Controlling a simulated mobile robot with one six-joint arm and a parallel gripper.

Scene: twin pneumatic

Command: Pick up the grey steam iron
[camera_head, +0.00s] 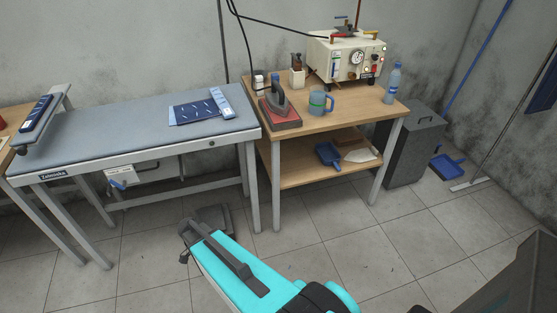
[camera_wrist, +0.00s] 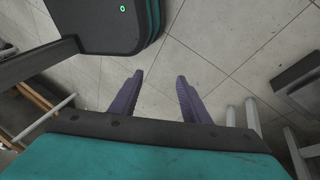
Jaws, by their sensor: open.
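The grey steam iron (camera_head: 276,102) stands on a red rest pad (camera_head: 284,121) at the left front of the wooden table (camera_head: 330,97), in the head view. Its dark handle faces up. My gripper (camera_wrist: 158,82) shows in the wrist view with its two purple fingers apart and only floor tiles between them. The iron is not in the wrist view. In the head view my turquoise arm is low in front of the tables, well below the iron; my fingers cannot be made out there.
A blue-grey mug (camera_head: 320,102), a water bottle (camera_head: 393,84) and a cream steam generator (camera_head: 347,57) share the table. A padded ironing table (camera_head: 130,128) adjoins it on the left. A grey bin (camera_head: 416,145) stands right. Floor in front is mostly clear.

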